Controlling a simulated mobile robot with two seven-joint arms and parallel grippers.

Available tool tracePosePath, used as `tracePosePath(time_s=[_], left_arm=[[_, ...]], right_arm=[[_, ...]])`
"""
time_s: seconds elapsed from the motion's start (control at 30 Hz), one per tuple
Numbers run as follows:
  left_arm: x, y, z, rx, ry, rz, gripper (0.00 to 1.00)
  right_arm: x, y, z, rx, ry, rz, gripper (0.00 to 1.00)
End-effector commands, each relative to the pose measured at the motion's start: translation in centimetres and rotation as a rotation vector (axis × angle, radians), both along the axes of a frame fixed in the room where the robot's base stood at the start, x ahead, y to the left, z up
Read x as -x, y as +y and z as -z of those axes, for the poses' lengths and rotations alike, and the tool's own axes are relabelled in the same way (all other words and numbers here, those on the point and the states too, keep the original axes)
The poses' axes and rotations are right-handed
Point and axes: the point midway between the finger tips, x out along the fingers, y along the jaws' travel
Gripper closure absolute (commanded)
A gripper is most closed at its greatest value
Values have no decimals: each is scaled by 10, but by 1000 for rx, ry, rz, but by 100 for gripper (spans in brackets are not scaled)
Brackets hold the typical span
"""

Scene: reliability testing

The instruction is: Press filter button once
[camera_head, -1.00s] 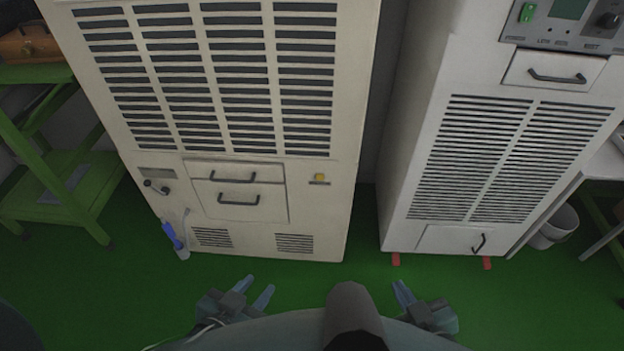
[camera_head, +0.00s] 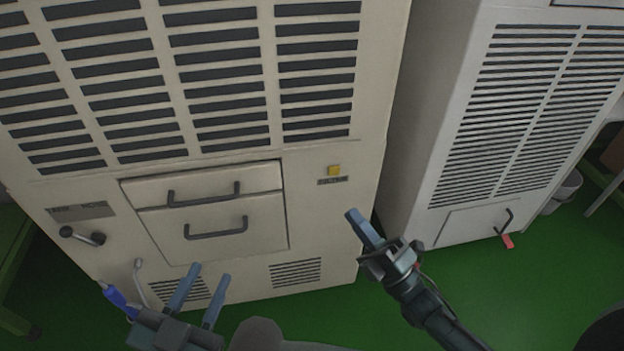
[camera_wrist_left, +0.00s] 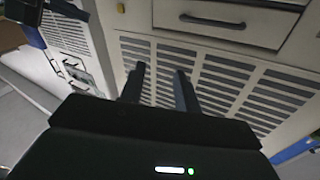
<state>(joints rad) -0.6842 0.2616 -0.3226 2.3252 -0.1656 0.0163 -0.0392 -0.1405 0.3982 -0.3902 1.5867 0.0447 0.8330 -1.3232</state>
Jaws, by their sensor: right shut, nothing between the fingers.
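The filter button is a small yellow square (camera_head: 334,170) on the cream cabinet's front, right of the drawers, with a dark label plate (camera_head: 332,181) just under it. My right gripper (camera_head: 358,222) is shut and empty. Its fingertips are below and a little right of the button in the head view, apart from it. My left gripper (camera_head: 206,277) is open and empty, low in front of the cabinet's lower vents. Its two parted fingers also show in the left wrist view (camera_wrist_left: 158,80).
The cream cabinet (camera_head: 320,230) has two drawers with dark handles (camera_head: 217,229) and a lever (camera_head: 82,236) at left. A blue-handled tool (camera_head: 117,297) is at its lower left. A grey cabinet (camera_head: 440,150) stands right. Green floor (camera_head: 530,290) is clear at lower right.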

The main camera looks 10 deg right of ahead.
Motion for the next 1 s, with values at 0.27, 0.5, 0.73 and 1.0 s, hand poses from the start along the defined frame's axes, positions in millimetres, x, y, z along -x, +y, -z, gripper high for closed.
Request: tracePosePath(time_s=[0.27,0.5,0.73,1.0], left_arm=[[1,-1,2,2,-19,6,68],[1,-1,3,2,-20,7,68],[2,-4,6,10,-61,21,68],[2,-9,6,58,-99,43,68]], right_arm=[[0,-2,4,26,-56,11,100],[-1,-2,4,25,-54,11,100],[-20,-1,6,26,-56,11,100],[-59,0,7,26,-56,11,100]])
